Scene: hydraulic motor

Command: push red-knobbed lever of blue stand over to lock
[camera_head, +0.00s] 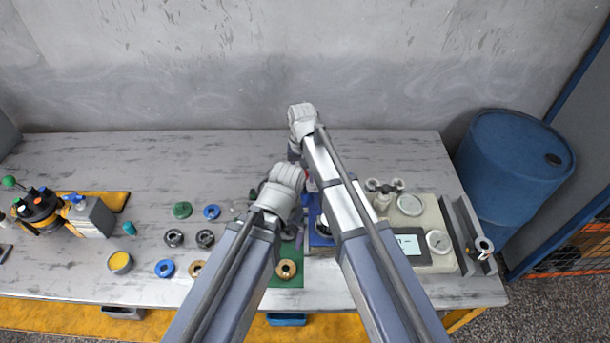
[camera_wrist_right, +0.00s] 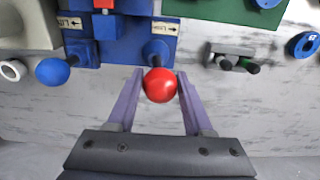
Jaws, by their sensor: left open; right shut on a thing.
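The blue stand (camera_wrist_right: 126,40) shows at the top of the right wrist view, with a lever ending in a round red knob (camera_wrist_right: 159,85). My right gripper (camera_wrist_right: 158,84) has its two fingers on either side of the red knob and is shut on it. In the head view the blue stand (camera_head: 318,226) is largely covered by my right arm, and a bit of red shows between the arms. My left gripper (camera_head: 291,222) is low over the table just left of the stand, open, partly hidden by its own forearm.
A blue-knobbed lever (camera_wrist_right: 53,71) sticks out of the stand's other side. A green mat (camera_head: 288,272) with a brass ring lies left of the stand. A gauge panel (camera_head: 438,262) stands to the right. Several rings lie farther left. The table's back strip is clear.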

